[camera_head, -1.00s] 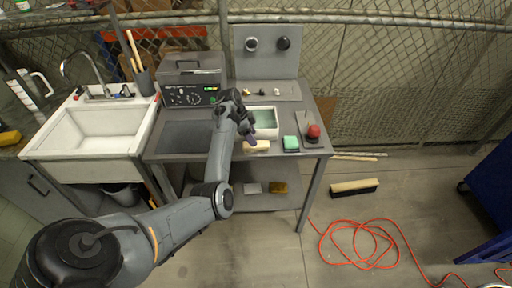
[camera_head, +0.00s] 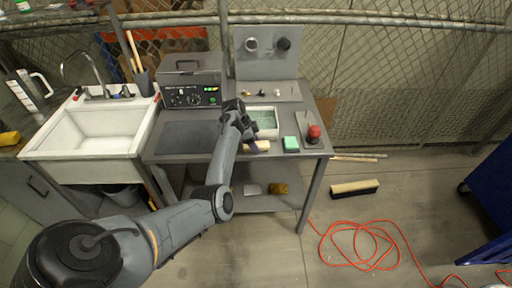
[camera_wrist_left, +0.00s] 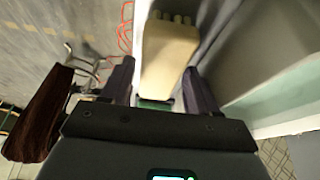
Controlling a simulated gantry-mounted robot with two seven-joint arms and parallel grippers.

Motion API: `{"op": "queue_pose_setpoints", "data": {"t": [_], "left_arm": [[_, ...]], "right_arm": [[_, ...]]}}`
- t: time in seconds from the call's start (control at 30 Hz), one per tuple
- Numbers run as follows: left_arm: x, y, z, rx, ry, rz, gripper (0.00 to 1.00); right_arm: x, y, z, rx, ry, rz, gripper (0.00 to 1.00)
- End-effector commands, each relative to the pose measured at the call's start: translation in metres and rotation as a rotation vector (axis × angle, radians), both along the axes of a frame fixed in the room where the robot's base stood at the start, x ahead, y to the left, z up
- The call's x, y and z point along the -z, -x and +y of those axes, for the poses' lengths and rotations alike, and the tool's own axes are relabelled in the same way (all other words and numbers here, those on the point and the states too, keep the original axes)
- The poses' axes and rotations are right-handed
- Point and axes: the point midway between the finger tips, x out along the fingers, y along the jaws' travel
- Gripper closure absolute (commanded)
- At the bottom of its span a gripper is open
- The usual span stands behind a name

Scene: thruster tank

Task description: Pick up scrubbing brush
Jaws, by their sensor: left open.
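The scrubbing brush (camera_head: 262,146), a pale cream block, lies near the front edge of the grey worktable. My right gripper is not in view.
A white tray (camera_head: 277,124) with a green inside stands just behind the brush. A control box (camera_head: 190,96) and a sink (camera_head: 97,133) are left. A push broom head (camera_head: 354,188) lies on the floor.

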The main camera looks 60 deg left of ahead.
Motion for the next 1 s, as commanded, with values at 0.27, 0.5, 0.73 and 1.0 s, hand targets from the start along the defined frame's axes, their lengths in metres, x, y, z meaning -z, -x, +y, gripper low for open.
{"op": "queue_pose_setpoints", "data": {"t": [0.27, 0.5, 0.73, 1.0], "left_arm": [[0.0027, 0.0003, 0.0001, -0.001, 0.0, 0.0, 0.4], [0.0033, 0.0002, 0.0002, 0.0, -0.001, 0.0, 0.4], [0.0032, 0.0001, 0.0002, 0.0, -0.001, 0.0, 0.65], [0.003, 0.0, 0.0002, 0.0, -0.001, 0.0, 0.81]], "right_arm": [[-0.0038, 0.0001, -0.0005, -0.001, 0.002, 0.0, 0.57], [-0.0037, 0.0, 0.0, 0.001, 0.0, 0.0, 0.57], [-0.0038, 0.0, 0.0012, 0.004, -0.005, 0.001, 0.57], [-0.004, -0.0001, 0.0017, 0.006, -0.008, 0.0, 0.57]]}}
